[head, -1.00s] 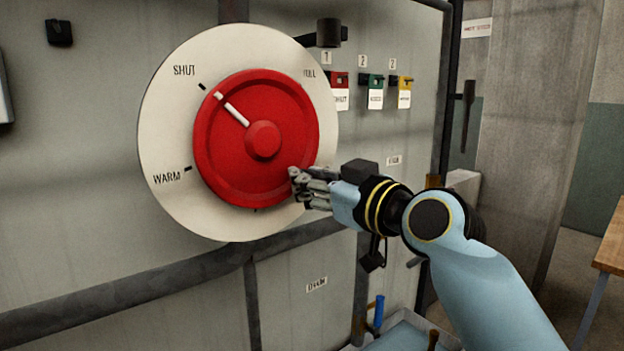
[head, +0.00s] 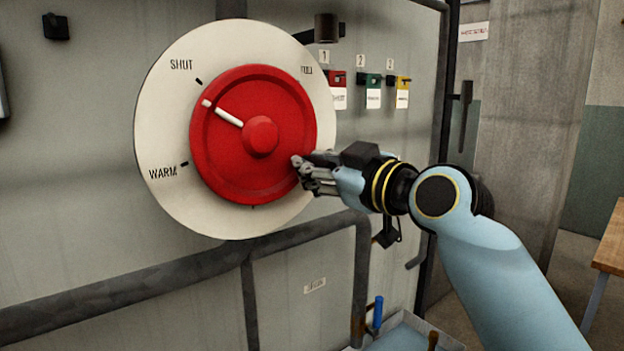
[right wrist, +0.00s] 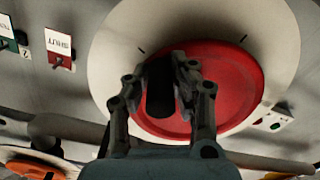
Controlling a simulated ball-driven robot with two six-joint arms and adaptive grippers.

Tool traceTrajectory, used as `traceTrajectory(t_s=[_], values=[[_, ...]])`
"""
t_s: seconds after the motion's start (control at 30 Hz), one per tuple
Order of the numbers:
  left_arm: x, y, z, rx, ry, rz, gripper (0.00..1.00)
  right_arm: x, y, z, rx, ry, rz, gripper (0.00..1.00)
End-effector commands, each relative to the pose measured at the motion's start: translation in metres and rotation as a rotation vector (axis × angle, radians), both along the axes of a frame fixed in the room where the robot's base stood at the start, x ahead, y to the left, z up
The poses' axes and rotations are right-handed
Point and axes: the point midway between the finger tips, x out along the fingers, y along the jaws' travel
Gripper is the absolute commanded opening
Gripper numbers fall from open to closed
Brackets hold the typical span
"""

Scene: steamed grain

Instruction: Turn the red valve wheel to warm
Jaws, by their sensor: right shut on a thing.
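The red valve wheel (head: 225,165) sits in front of a round cream dial (head: 160,125) on the grey panel. The dial reads SHUT (head: 181,64) at upper left and WARM (head: 163,172) at lower left. The white pointer (head: 222,113) on the wheel points up and left, between the SHUT and WARM marks and nearer SHUT. My right gripper (head: 299,168) is shut at the wheel's right rim. In the right wrist view its fingers (right wrist: 163,85) close around a dark cylindrical piece in front of the wheel (right wrist: 235,78). My left gripper is not in view.
Red (head: 338,95), green (head: 373,95) and yellow (head: 404,95) tagged switches sit right of the dial. A dark bracket (head: 327,28) juts out above it. A pipe (head: 130,288) runs below. A tray (head: 400,335) with a blue-handled item is at the bottom; a wooden table (head: 610,245) stands right.

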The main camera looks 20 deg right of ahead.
Motion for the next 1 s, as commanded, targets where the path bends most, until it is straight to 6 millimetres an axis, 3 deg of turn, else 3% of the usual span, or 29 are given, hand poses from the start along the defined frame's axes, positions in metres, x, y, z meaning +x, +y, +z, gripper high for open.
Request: traceTrajectory(t_s=[0.3,0.7,1.0], values=[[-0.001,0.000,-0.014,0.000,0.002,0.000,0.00,0.003,-0.010,0.025,-0.280,-0.108,-0.001,0.00],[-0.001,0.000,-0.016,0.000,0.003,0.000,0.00,0.004,-0.012,0.055,-0.591,-0.222,-0.001,0.00],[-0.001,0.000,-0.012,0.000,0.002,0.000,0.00,0.004,-0.010,0.068,-0.644,-0.244,-0.002,0.00]])
